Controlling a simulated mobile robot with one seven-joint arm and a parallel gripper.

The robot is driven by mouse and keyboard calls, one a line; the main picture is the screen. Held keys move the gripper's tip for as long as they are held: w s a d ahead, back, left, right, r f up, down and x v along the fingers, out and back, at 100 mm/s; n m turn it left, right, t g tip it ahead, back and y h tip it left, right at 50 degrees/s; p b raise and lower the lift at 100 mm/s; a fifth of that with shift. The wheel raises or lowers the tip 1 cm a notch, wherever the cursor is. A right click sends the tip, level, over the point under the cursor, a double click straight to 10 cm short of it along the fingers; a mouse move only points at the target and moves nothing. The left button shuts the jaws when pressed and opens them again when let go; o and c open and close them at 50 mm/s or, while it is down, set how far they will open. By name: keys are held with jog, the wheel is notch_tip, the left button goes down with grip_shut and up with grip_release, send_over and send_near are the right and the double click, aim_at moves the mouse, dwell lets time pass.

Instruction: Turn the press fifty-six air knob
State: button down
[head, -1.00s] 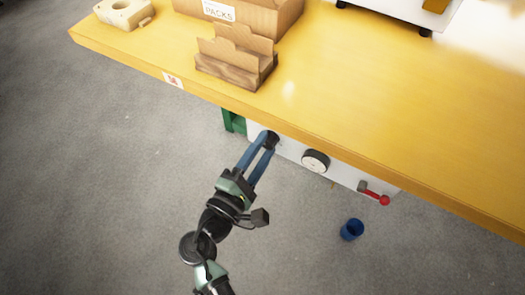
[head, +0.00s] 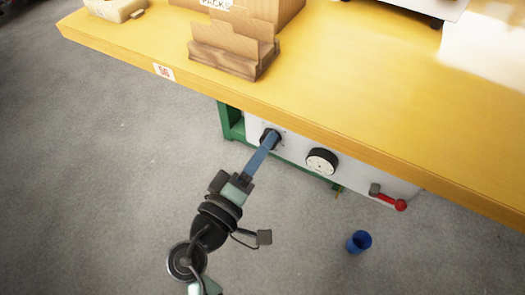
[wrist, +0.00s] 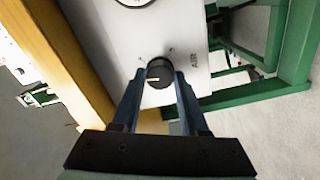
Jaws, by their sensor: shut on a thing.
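The air knob (wrist: 159,76) is a round black knob with a pale pointer line. It sits on a white panel (wrist: 185,30) with the word AIR printed beside it. My gripper (wrist: 160,88) has its two blue fingers on either side of the knob, shut on it. In the head view my gripper (head: 268,142) reaches up to the same knob (head: 271,136) at the left end of the panel, below the yellow bench top. The fingers overlap in that view and partly hide the knob.
A round black-rimmed dial (head: 322,161) and a red-ended lever (head: 390,197) are on the panel to the right. The yellow bench top (head: 350,90) overhangs the panel. A green frame (head: 232,120) stands left of it. A blue cup (head: 359,241) is on the floor.

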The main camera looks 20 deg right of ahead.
jog(key=shift+m, duration=0.3)
jog(key=shift+c, duration=2.2)
grip_release()
jog(key=p+v, duration=0.3)
jog(key=v, duration=1)
